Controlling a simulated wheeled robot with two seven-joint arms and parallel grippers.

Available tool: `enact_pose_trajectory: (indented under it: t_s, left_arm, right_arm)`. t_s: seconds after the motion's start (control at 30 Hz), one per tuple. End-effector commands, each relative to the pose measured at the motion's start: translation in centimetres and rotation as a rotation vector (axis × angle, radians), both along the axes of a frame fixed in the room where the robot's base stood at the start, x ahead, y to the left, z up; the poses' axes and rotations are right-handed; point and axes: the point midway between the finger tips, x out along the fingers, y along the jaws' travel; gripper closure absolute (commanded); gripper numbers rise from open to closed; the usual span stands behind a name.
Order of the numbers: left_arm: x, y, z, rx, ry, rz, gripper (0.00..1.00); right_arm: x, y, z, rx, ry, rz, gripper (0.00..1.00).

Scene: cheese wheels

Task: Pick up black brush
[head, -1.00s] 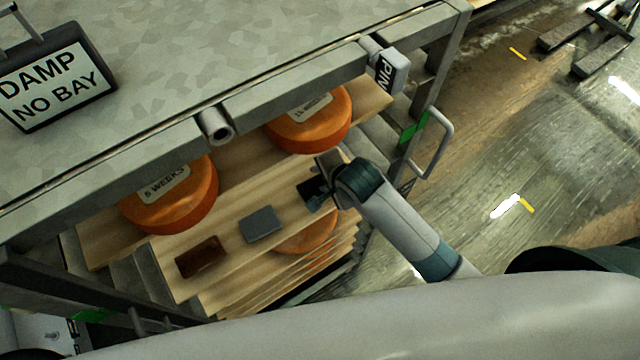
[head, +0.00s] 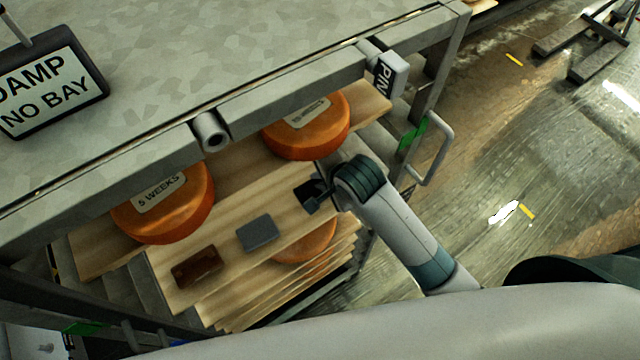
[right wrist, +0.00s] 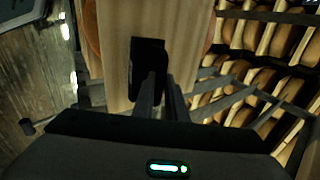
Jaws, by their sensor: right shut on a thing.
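The black brush (head: 304,190) is a small dark block at the right end of a pale wooden board, partly covered by my gripper in the head view. In the right wrist view the brush (right wrist: 148,52) lies over the board, with the fingers at its near end. My right gripper (head: 318,198) is shut on the brush; its fingers show in the right wrist view (right wrist: 160,92). I cannot tell whether the brush is clear of the board. My left gripper is not in view.
A grey block (head: 257,234) and a brown block (head: 196,266) lie along the same board (head: 228,253). Orange cheese wheels (head: 163,205) (head: 306,128) sit on the shelf behind. The metal tabletop (head: 230,60) overhangs it.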

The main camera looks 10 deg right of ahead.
Motion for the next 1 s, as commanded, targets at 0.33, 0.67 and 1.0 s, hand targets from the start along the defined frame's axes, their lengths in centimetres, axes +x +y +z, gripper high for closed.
enact_pose_trajectory:
  t_s: [0.33, 0.67, 1.0]
  left_arm:
    - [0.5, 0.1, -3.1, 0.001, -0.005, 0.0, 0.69]
    - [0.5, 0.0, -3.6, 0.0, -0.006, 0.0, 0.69]
    - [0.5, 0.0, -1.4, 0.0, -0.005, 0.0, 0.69]
  right_arm:
    - [-5.6, -1.9, 0.4, 0.003, 0.001, -0.001, 1.0]
    - [-13.0, -4.5, 1.2, 0.0, 0.005, -0.001, 1.0]
    - [-16.2, -5.6, 1.1, 0.0, 0.002, -0.001, 1.0]
